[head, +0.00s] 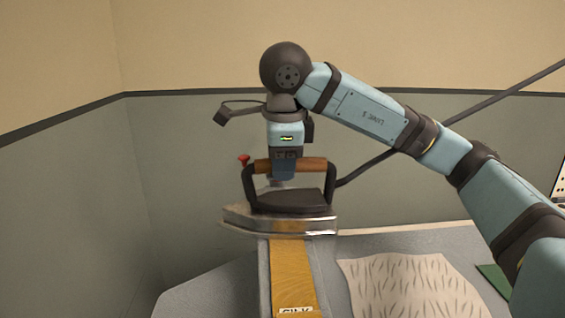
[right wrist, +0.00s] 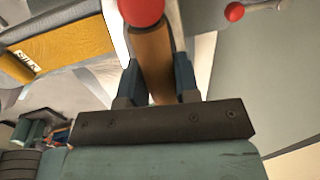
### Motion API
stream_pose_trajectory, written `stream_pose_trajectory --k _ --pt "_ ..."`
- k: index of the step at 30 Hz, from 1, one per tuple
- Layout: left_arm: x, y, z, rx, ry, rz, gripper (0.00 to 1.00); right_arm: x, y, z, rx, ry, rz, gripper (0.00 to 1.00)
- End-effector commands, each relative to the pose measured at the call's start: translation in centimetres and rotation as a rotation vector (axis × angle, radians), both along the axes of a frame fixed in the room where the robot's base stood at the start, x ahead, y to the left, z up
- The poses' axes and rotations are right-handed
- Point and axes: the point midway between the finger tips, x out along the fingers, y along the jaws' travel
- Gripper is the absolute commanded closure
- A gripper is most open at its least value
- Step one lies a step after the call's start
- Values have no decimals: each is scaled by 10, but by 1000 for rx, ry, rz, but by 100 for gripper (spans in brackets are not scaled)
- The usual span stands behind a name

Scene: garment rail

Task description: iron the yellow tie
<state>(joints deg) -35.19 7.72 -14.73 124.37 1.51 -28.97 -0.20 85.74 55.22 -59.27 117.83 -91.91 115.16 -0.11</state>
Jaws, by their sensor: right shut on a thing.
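The yellow tie (head: 290,275) lies lengthwise on a grey ironing board (head: 205,292), with a "SILK" label at its near end. My right gripper (head: 286,172) is shut on the wooden handle of the iron (head: 285,200). The iron covers the tie's far end in the head view; whether its soleplate touches the tie I cannot tell. In the right wrist view the brown handle (right wrist: 150,60) sits between my fingers, and the tie (right wrist: 70,50) shows at upper left. My left gripper is not in view.
A cream cloth with dark marks (head: 405,285) lies on the board to the right of the tie. A green item (head: 496,277) is beyond it at the right. A dark cord (head: 368,168) runs from the iron up to the right. Walls stand behind and left.

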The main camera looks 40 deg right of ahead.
Motion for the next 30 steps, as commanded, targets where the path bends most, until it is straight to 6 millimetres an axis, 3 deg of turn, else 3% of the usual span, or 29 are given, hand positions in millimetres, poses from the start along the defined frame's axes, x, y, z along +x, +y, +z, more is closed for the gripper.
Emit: stream_pose_trajectory --k 1,4,12,22,30 --pt "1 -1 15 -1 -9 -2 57 0 0 12 1 -3 -1 96" --pt "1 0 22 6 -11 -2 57 0 0 20 2 -3 0 96" --pt "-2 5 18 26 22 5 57 0 0 43 1 -4 0 96" --pt "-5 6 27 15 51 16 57 0 0 70 1 -4 0 96" --pt "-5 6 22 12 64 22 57 0 0 72 2 -3 0 96"
